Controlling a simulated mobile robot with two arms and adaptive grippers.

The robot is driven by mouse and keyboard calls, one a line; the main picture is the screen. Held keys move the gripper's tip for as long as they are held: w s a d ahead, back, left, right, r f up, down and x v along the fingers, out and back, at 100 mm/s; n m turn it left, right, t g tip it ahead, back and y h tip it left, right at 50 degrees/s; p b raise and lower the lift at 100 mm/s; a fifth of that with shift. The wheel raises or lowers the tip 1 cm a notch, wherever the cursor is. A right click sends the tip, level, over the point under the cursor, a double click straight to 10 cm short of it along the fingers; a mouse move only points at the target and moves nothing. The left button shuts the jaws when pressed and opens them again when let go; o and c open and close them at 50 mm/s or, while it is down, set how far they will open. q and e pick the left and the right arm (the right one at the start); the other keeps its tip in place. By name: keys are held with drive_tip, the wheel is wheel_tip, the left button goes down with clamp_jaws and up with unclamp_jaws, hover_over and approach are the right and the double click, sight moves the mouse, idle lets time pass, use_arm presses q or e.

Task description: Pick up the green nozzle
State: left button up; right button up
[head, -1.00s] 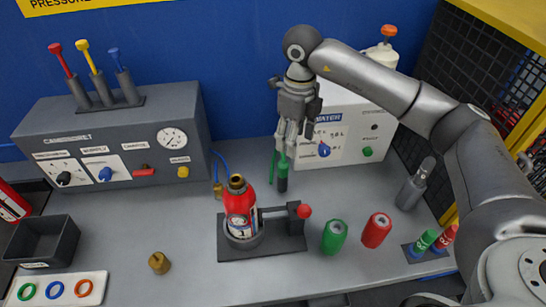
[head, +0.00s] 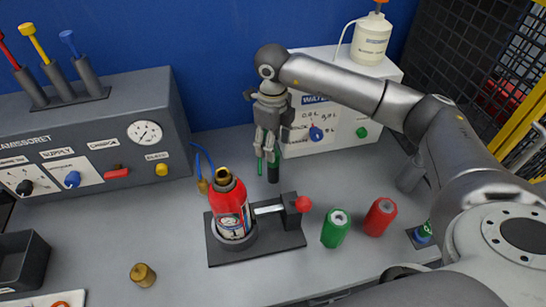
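The green nozzle (head: 275,155) is a slim green piece at the back of the bench, at a short dark upright holder (head: 273,174). My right gripper (head: 266,150) reaches down over it from above, with its fingertips at the green piece. A thin green strip also shows just left of the holder, below the fingers. The fingers hide much of the nozzle. I cannot tell whether they are closed on it or whether it sits in the holder. My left gripper is not in view.
A red extinguisher (head: 231,205) stands on a dark clamp base (head: 265,246) in front. A green can (head: 335,228) and a red can (head: 380,216) stand to the right. A white box (head: 340,120) is behind. A brass fitting (head: 143,275) lies front left on clear bench.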

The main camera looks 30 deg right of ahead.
sight(276, 163)
drive_tip(key=shift+f+p, duration=0.45)
drive_tip(key=shift+f, duration=0.15)
wheel_tip(276, 163, down, 4)
drive_tip(key=shift+s+r+p, duration=0.1)
drive_tip(key=shift+r+p, duration=0.15)
drive_tip(key=shift+p, duration=0.6)
drive_tip(key=shift+f, duration=0.5)
drive_tip(key=c, duration=1.2)
